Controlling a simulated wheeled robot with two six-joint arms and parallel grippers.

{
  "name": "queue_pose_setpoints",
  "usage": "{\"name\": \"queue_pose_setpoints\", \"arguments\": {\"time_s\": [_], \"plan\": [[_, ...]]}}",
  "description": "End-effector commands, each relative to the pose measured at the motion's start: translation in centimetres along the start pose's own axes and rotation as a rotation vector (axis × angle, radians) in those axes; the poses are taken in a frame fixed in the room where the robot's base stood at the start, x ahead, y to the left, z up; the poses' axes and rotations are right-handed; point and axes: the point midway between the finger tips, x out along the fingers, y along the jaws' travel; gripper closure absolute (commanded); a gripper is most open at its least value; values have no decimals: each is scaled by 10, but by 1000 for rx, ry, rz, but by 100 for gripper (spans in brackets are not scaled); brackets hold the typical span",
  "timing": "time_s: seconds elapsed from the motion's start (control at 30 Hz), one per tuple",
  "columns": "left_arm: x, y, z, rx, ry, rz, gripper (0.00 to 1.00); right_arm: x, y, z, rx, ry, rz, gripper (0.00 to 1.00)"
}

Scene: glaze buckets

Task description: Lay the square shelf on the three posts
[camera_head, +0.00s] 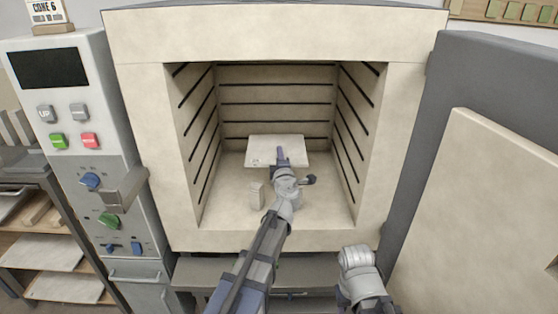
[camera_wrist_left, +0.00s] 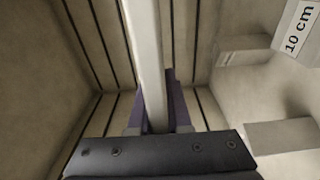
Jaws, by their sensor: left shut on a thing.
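The square shelf (camera_head: 262,150) is a pale flat slab inside the open kiln. My left gripper (camera_head: 281,153) is shut on its near edge. In the left wrist view the shelf (camera_wrist_left: 146,50) shows edge-on between the purple fingers (camera_wrist_left: 152,115). One pale post (camera_head: 257,196) stands on the kiln floor, nearer and left of the gripper. The left wrist view shows two pale blocks that look like posts, an upper one (camera_wrist_left: 245,52) and a lower one (camera_wrist_left: 281,135). The arm and shelf hide part of the floor in the head view. My right gripper's fingers do not show.
The kiln opening (camera_head: 147,190) has thick pale walls close around my left arm. The kiln door (camera_head: 490,215) stands open at the right. A control panel (camera_head: 80,130) is at the left. A "10 cm" label (camera_wrist_left: 299,28) shows in the left wrist view.

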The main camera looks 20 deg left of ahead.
Motion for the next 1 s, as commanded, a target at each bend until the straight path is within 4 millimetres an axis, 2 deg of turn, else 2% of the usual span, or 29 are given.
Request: {"name": "queue_pose_setpoints", "arguments": {"time_s": [0.03,0.23,0.33,0.63,1.0], "plan": [[0,-13,0,2,0,1,100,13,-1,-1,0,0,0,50],[0,-40,0,2,0,1,100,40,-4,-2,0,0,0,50],[0,-47,0,2,0,1,100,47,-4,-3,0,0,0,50],[0,-50,0,2,0,1,100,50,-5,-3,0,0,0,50],[0,-85,0,2,0,1,100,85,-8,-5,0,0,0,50]]}}
